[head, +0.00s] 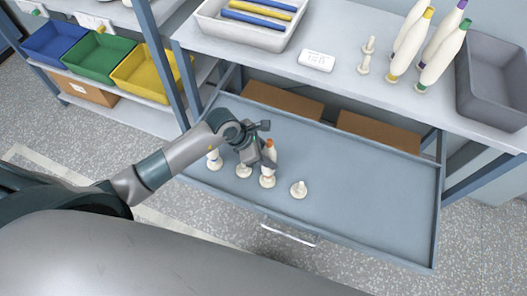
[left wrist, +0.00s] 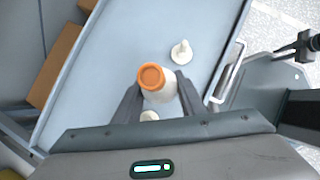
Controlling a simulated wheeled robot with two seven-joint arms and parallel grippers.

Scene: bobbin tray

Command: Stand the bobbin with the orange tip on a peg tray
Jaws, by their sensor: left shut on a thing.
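The bobbin with the orange tip (head: 270,146) is held tip up in my left gripper (head: 262,156), over the grey peg tray (head: 375,205). The left wrist view shows its orange tip (left wrist: 152,76) and white body between the dark fingers, which are shut on it. Directly below the bobbin in the head view is a white peg base (head: 267,182); I cannot tell whether the bobbin rests on it. Other white pegs stand at left (head: 214,162), beside it (head: 243,170), and an empty one at right (head: 299,190).
Coloured bins stand at the left.

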